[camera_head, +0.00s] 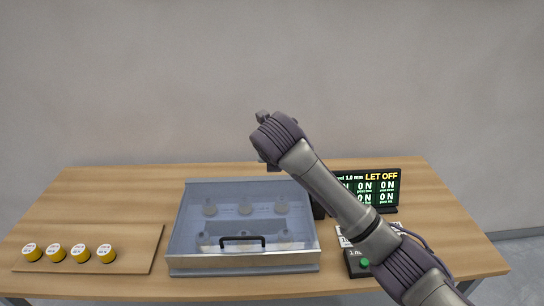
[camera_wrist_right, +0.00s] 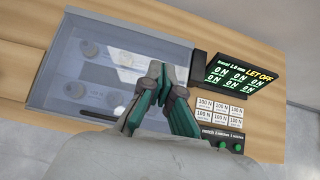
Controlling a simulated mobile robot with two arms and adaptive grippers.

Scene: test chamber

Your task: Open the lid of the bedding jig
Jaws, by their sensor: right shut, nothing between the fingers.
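The bedding jig (camera_head: 245,270) is a shallow box with a clear bluish lid (camera_head: 225,190), standing at the middle of the table. The lid lies closed over it, with a black bar handle (camera_head: 242,243) near its front edge. Round parts show through the lid. In the right wrist view the lid (camera_wrist_right: 65,75) and part of the dark handle (camera_wrist_right: 97,116) show at the left. My right gripper (camera_wrist_right: 162,72) has its green-sided fingers shut and empty, apart from the handle. In the head view my own wrist hides most of it. My left gripper is not in view.
A wooden board (camera_head: 140,262) with several yellow, white-topped pieces (camera_head: 56,252) lies at the left. A display reading "LET OFF" (camera_head: 385,187) stands right of the jig. A control box (camera_wrist_right: 222,143) with green knobs and several "100 N" labels (camera_wrist_right: 220,108) are nearby.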

